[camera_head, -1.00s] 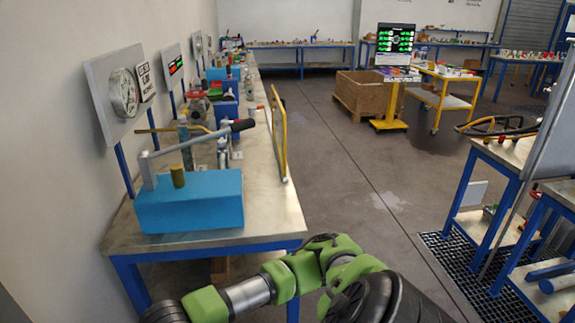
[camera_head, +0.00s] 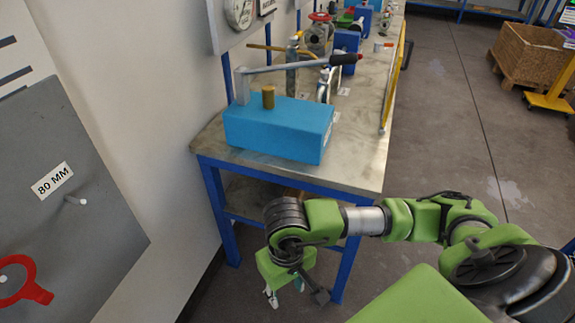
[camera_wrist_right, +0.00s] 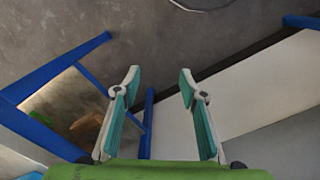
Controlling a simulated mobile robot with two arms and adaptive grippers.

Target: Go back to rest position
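My right gripper (camera_head: 286,291) hangs at the end of my green and black right arm, low in the head view. It is beside the front legs of the workbench and below its top. In the right wrist view its two teal-padded fingers (camera_wrist_right: 160,76) stand apart with nothing between them. It is open and empty. My left gripper is in neither view.
A workbench (camera_head: 355,168) with blue legs stands close to my right arm. On it is a blue box (camera_head: 278,130) with a long lever (camera_head: 300,66). A grey panel labelled 80 MM (camera_head: 75,225) is at the left.

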